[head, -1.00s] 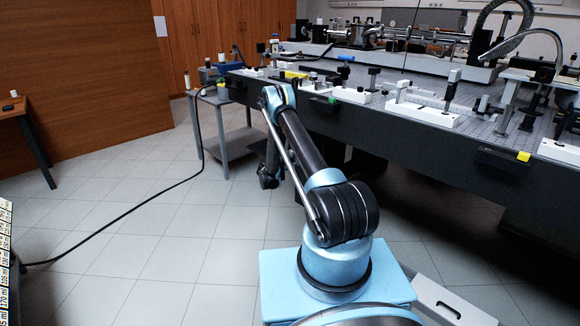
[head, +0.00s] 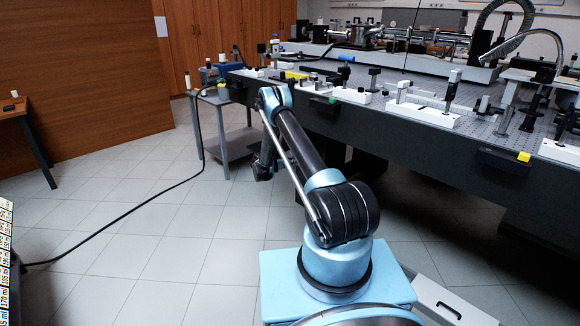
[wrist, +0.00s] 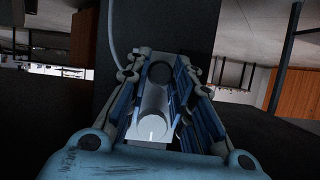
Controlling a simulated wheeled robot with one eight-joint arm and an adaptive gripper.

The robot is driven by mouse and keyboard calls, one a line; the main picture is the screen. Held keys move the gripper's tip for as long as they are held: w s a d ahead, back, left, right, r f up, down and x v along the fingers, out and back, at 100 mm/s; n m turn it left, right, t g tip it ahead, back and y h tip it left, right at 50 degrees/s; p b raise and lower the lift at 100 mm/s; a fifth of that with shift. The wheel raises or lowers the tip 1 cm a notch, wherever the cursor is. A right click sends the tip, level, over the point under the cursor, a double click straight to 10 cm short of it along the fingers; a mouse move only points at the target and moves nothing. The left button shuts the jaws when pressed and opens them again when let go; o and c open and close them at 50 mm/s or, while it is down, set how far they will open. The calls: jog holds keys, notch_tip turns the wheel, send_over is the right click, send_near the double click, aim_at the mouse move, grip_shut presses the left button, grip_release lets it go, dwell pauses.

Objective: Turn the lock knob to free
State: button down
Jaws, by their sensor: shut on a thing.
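In the wrist view, my gripper (wrist: 162,62) has its blue-and-grey fingers on both sides of a pale grey cylinder (wrist: 152,112) with a dark round end. The fingers are shut on it. It may be the lock knob, but no marking shows to confirm this. A dark upright surface (wrist: 160,22) lies straight beyond the fingertips. In the head view, my gripper (head: 263,166) is a small dark shape below the near edge of the optical table (head: 420,152), by its left end. The knob cannot be made out there.
A grey cart (head: 228,148) stands just left of my gripper, with a black cable (head: 150,205) running from it across the floor. Optical parts on white bases (head: 420,114) line the table's near edge.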

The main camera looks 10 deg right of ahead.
jog(key=shift+a+n, duration=0.2)
jog(key=shift+n, duration=0.1)
jog(key=c, duration=1.4)
grip_release()
jog(key=shift+d+g, duration=0.1)
jog(key=shift+g, duration=0.2)
jog(key=v, duration=1.2)
jog(key=shift+f, duration=0.2)
